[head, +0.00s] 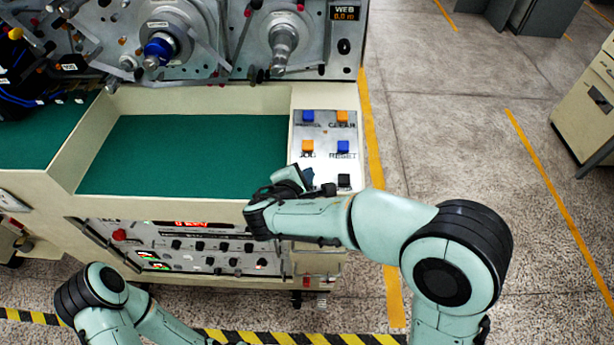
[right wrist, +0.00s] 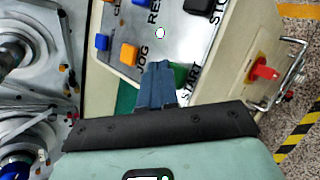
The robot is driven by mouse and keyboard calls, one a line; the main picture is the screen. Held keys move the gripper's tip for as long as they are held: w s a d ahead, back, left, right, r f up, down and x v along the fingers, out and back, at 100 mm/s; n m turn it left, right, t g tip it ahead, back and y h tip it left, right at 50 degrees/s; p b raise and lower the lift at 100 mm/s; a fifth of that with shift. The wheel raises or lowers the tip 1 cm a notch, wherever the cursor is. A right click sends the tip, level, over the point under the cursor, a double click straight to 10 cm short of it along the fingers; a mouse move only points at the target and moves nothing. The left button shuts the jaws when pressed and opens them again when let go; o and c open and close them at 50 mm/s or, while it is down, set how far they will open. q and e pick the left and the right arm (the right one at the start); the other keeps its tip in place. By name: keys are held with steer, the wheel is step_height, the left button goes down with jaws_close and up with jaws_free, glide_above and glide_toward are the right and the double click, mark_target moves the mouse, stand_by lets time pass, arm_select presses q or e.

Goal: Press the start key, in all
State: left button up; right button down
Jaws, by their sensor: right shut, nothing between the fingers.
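The key panel (head: 325,131) is at the right end of the machine's front ledge. My right gripper (head: 307,176) is shut and empty, over the panel's lower left part. In the right wrist view its fingers (right wrist: 158,82) are together and point at the panel. I cannot tell whether they touch it. My left arm shows at the lower left of the head view; its gripper is out of view.
Other keys are close: orange JOG (head: 307,146), blue RESET (head: 343,147), orange CLEAR (head: 342,117), another blue key (head: 308,116) and a black key (head: 344,181). The green tray floor (head: 185,155) left of the panel is bare. A red knob (right wrist: 263,72) sticks out below the ledge.

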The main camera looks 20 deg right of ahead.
arm_select(q)
steer(key=shift+s+f+b, duration=0.2)
steer(key=shift+f+b, duration=0.1)
steer(key=shift+f, duration=0.05)
arm_select(e)
steer(key=shift+w+f, duration=0.1)
steer(key=shift+f, duration=0.3)
steer(key=shift+r, duration=0.1)
arm_select(q)
steer(key=shift+w+r+p, duration=0.3)
steer(key=shift+r+p, duration=0.15)
steer(key=shift+r, duration=0.05)
arm_select(e)
steer(key=shift+r, duration=0.8)
steer(key=shift+s, duration=0.2)
